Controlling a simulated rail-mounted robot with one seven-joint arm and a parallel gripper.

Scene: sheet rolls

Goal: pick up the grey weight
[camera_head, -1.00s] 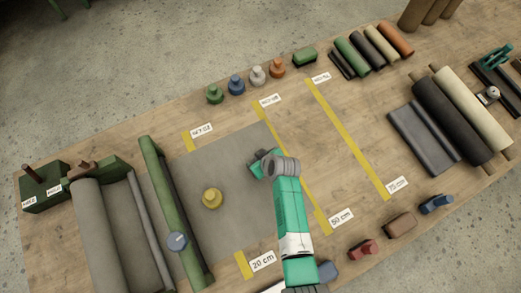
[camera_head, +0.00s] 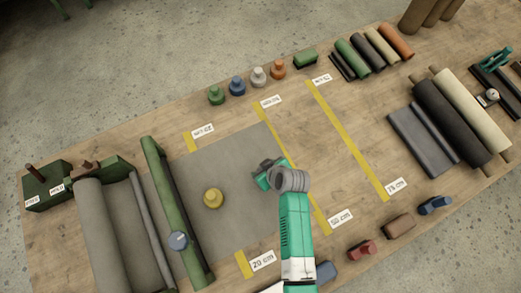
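The grey weight (camera_head: 258,77) is a small light-grey knobbed piece. It stands upright in a row at the far edge of the table, between the blue weight (camera_head: 237,86) and the orange weight (camera_head: 278,69). My gripper (camera_head: 262,176) is over the right part of the grey sheet (camera_head: 225,150), well nearer to me than the grey weight and apart from it. My wrist partly hides the gripper, and its fingers are too small to tell open from shut.
A yellow weight (camera_head: 213,198) stands on the sheet. Yellow strips (camera_head: 345,140) cross the table. Rolls (camera_head: 452,118) lie right; a green bar (camera_head: 175,215) lies left.

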